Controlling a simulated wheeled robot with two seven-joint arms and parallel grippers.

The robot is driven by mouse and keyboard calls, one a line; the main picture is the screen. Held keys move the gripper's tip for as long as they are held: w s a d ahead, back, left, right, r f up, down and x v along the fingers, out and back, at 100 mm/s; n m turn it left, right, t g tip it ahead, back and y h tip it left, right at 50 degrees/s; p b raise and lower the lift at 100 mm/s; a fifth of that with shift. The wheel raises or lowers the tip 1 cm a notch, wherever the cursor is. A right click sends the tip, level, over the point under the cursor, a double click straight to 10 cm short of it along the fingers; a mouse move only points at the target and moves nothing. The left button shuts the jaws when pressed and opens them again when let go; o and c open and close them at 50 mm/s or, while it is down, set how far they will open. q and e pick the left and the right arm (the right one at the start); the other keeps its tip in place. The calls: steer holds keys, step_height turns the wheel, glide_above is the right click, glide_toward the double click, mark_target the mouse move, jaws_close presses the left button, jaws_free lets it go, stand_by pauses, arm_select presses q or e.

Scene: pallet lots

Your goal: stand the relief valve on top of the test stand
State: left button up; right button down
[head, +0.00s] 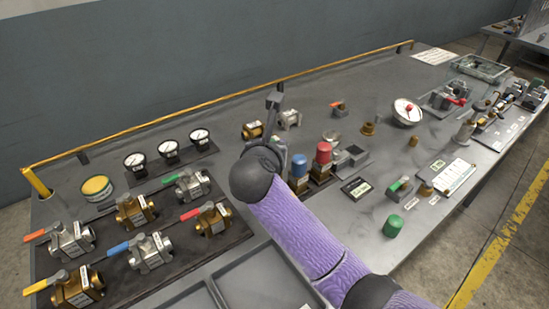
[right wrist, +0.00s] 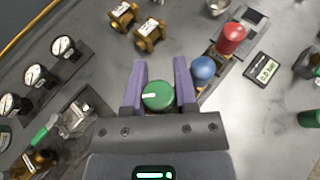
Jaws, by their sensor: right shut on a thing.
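My right gripper (right wrist: 160,78) is shut on a round green-capped piece, which I take to be the relief valve (right wrist: 158,97). Its cap faces the camera between the two purple fingers, and its lower body is hidden. A blue-capped piece (head: 299,164) and a red-capped piece (head: 323,154) stand upright just right of my wrist. They also show in the right wrist view, blue (right wrist: 203,70) close to the right finger and red (right wrist: 232,38) beyond it. I cannot tell which item is the test stand. My left gripper is out of view.
Several lever valves (head: 131,212) lie on a dark mat at the left. A row of gauges (head: 168,148) stands behind them. Brass fittings (right wrist: 150,34) lie ahead of the gripper. A green cap (head: 393,226) sits near the front edge. Some bare bench shows at the back.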

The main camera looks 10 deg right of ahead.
steer(key=shift+r, duration=0.8)
steer(key=shift+d+r+p, duration=0.1)
steer(key=shift+p, duration=0.2)
arm_select(q)
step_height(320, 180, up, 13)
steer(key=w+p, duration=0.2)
steer(key=p, duration=1)
arm_select(e)
steer(key=s+d, duration=1)
steer(key=s, duration=0.1)
steer(key=f+b, duration=0.2)
steer(key=f, duration=0.1)
steer(key=f+b, duration=0.2)
steer(key=f, duration=0.2)
steer(key=d+f+b, duration=0.1)
steer(key=f+b, duration=0.1)
steer(key=f, duration=0.2)
steer(key=shift+s, duration=0.3)
steer(key=shift+r, duration=0.2)
steer(key=shift+f, duration=0.1)
steer(key=shift+c, duration=2)
jaws_free()
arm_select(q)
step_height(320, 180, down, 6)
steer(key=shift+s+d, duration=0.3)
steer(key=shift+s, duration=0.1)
